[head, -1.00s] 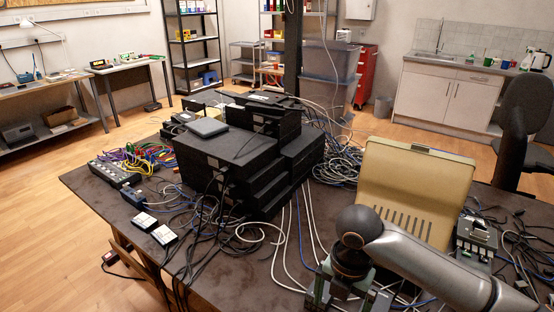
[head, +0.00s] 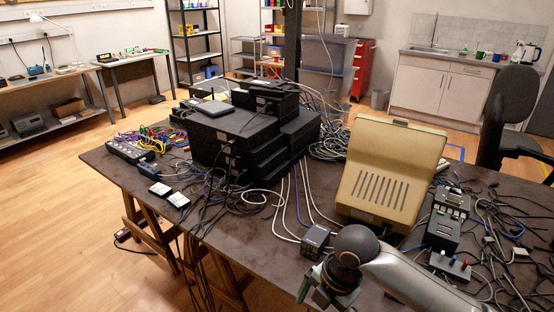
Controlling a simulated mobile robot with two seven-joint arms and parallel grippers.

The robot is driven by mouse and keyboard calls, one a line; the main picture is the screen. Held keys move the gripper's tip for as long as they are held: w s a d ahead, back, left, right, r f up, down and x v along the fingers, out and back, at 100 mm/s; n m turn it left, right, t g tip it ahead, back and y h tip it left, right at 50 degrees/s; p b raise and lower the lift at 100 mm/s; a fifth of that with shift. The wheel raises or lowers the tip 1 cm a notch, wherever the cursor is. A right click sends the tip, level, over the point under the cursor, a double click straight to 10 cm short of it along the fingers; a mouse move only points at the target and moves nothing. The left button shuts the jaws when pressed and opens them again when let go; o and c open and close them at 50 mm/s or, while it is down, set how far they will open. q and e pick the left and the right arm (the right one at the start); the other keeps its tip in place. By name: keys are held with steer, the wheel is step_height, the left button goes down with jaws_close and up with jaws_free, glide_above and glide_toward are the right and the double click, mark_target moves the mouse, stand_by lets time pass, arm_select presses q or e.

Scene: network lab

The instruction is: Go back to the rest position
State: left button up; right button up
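My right arm comes in at the lower right, and its gripper (head: 318,284) shows in part below the dark wrist, near the front edge of the table (head: 240,222). The wrist hides much of it, so I cannot tell whether its fingers are apart. A small dark box (head: 315,240) is on the table just behind the gripper; I cannot tell whether they touch. My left arm and gripper are not in the head view.
A stack of black devices (head: 238,140) stands mid-table amid many loose cables. A beige slotted case (head: 391,175) stands right of it, with dark modules (head: 442,230) beyond. The floor left of the table (head: 60,220) is mostly clear.

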steer(key=s+a+f+m+t+y, duration=0.2)
steer(key=a+f+m+t+y, duration=0.25)
steer(key=f+m, duration=0.65)
steer(key=s+d+f+m+t+h, duration=0.4)
steer(key=s+d+f+m, duration=0.3)
steer(key=s+d+m, duration=0.3)
steer(key=d+m, duration=0.2)
steer(key=m, duration=0.1)
steer(key=shift+s+d, duration=0.2)
steer(key=shift+s, duration=0.1)
